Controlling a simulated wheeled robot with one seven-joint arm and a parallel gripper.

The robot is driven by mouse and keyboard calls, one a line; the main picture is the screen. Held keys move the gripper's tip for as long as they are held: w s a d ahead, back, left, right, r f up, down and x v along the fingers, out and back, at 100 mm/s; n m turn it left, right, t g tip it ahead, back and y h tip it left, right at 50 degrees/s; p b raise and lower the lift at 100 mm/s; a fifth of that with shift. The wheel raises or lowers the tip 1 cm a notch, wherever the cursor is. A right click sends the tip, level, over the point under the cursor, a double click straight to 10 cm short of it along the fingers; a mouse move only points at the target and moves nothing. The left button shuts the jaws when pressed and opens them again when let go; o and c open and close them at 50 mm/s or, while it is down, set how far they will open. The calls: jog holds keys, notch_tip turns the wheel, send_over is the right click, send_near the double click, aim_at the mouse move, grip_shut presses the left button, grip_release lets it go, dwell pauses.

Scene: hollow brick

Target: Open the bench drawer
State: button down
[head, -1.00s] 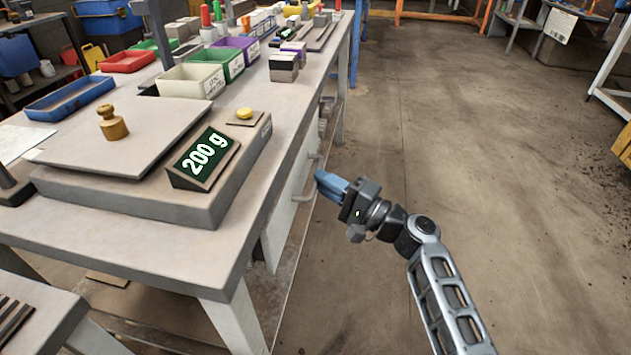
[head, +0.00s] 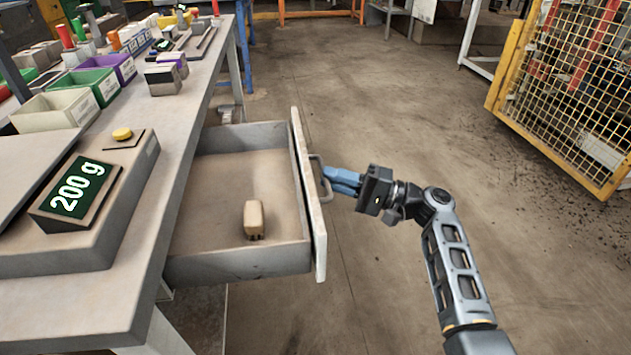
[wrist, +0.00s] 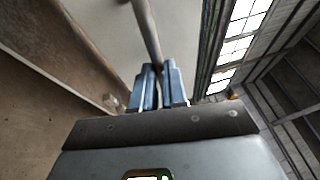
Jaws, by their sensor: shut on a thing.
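The bench drawer (head: 232,262) stands pulled out from the right side of the workbench, its inside in plain view. Its front panel (head: 307,200) carries a grey bar handle (head: 321,180) on the outer face. My gripper (head: 332,181), with blue fingers, is shut on the handle to the right of the front panel. In the wrist view the handle bar (wrist: 148,32) runs in between the two blue fingertips (wrist: 158,72). A small tan block (head: 254,218) lies inside the drawer toward its near right part.
A yellow mesh cage (head: 560,100) stands at the far right. The floor (head: 400,110) right of the drawer is mostly clear.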

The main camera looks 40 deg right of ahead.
jog(key=shift+s+d+f, duration=0.1)
jog(key=shift+s+d, duration=0.15)
jog(key=shift+d, duration=0.05)
jog(key=c, duration=1.2)
grip_release()
jog(key=shift+o, duration=0.2)
jog(key=v, duration=0.7)
jog(key=shift+s+d, duration=0.2)
jog(key=shift+s, duration=0.15)
